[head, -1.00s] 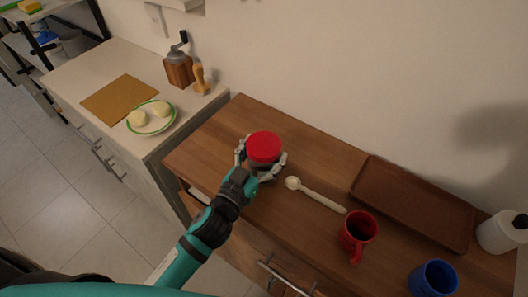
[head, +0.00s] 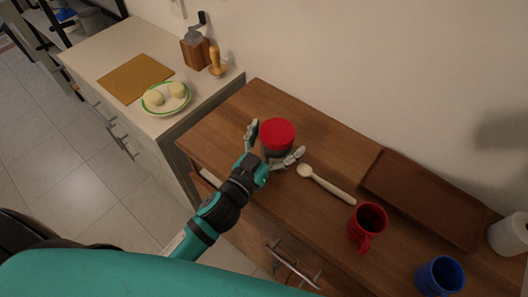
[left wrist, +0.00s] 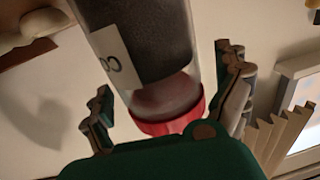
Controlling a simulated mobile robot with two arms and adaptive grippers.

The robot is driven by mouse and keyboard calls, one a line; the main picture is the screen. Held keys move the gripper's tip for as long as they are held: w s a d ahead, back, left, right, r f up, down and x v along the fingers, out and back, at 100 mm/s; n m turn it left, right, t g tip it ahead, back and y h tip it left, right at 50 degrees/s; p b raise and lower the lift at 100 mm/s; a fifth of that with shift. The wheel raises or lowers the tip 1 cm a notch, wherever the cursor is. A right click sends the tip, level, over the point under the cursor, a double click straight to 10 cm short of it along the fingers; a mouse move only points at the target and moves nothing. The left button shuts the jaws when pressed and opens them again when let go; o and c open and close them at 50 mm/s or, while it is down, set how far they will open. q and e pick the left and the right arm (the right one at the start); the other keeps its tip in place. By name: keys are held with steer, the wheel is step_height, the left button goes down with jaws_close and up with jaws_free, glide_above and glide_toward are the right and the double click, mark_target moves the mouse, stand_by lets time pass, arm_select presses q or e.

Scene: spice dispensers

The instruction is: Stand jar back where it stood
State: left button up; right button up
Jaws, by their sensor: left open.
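The jar (head: 277,138) has a red lid and stands upright on the wooden counter (head: 325,155), near its left end. In the left wrist view the jar (left wrist: 150,50) shows clear walls, dark contents, a pale label with partly visible letters and the red lid close to my palm. My left gripper (head: 275,143) is open, with one finger on each side of the jar. In the left wrist view the gripper's fingers (left wrist: 168,98) are spread, with gaps between them and the jar. My right gripper is not in view.
A pale spoon (head: 325,184) lies just right of the jar. Beyond it are a red mug (head: 367,222), a blue mug (head: 438,276), a brown tray (head: 420,198) and a white container (head: 509,235). A lower counter at left holds a plate (head: 166,98), board and grinder.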

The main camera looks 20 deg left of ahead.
arm_select(q)
steer(key=b+v, duration=0.1)
steer(key=v, duration=0.4)
steer(key=b+v, duration=0.1)
steer(key=v, duration=0.4)
steer(key=shift+f, duration=0.2)
steer(key=shift+b+v, duration=0.35)
steer(key=shift+v, duration=0.45)
steer(key=shift+r, duration=0.15)
